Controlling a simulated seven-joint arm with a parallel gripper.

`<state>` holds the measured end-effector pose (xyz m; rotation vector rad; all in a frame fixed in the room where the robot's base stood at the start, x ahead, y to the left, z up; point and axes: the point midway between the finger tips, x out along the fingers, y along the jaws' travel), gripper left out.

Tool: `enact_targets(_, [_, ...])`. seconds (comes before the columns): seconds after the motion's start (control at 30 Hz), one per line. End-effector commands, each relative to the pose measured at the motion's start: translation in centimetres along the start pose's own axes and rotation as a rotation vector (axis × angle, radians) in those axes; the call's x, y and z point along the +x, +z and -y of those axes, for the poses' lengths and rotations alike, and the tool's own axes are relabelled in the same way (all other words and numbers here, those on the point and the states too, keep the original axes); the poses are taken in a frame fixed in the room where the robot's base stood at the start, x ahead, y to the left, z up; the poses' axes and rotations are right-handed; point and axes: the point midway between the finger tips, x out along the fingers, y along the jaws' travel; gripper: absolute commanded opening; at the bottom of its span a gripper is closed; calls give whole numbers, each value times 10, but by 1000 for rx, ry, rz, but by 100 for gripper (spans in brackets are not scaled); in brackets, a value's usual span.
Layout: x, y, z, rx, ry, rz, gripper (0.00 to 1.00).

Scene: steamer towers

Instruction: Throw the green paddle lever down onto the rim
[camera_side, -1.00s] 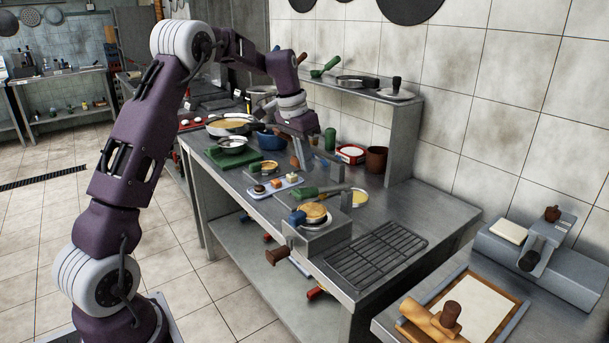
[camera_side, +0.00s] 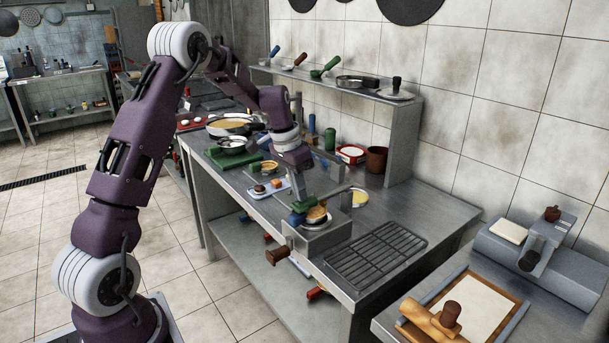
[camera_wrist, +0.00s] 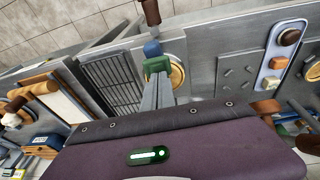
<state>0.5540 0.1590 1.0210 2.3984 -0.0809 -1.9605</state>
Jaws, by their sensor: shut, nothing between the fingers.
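The green paddle lever (camera_side: 302,206) is at the station with the round golden item (camera_side: 317,215), beside a blue part. In the wrist view the green paddle (camera_wrist: 157,66) sits right at my fingertips, in front of the blue part (camera_wrist: 152,49). My gripper (camera_side: 306,196) is shut and empty, pointing down over the green paddle. It also shows in the wrist view (camera_wrist: 158,80), its fingers together. The fingertips appear to touch the paddle. The rim of the station is partly hidden by the fingers, so I cannot tell whether the paddle rests on it.
A brown handle (camera_side: 277,256) sticks out at the counter's front edge. A wire rack (camera_side: 375,255) lies to the right. A small tray of blocks (camera_side: 268,189) is to the left. A brown pot (camera_side: 376,160) stands behind, under the shelf (camera_side: 408,101).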

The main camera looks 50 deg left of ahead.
Motion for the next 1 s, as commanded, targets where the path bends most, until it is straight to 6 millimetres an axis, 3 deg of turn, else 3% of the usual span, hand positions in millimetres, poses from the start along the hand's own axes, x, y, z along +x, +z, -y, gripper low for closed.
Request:
enact_targets(0.37, [-5, -1, 1, 0, -1, 0, 0])
enact_targets(0.53, [-47, -8, 7, 0, -5, -7, 0])
enact_targets(0.8, [-117, 9, 6, -1, -3, -4, 0])
enact_targets(1.0, [-136, 14, 6, 0, -1, -1, 0])
